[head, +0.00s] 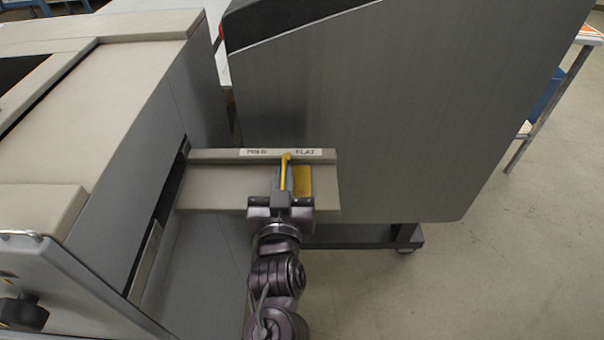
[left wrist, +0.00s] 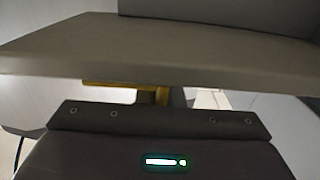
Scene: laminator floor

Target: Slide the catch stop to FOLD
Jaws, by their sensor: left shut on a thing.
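The catch stop is yellow (head: 303,181) and sits on the beige catch tray (head: 222,188). Its slim upright pointer stands between the two labels, closer to the right one. The label strip (head: 258,152) on the tray's back rail reads FOLD at left and FLAT at right. My left gripper (head: 283,182) reaches in from the front and is shut on the stop, at the left part of it. In the left wrist view, yellow parts of the stop (left wrist: 110,83) show below the tray's edge, mostly hidden. My right gripper is not in view.
The beige laminator body (head: 130,90) stands to the left of the tray. A large dark grey cabinet (head: 380,110) rises right behind it. Open floor (head: 480,270) lies to the right. A table (head: 585,40) stands at the far right.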

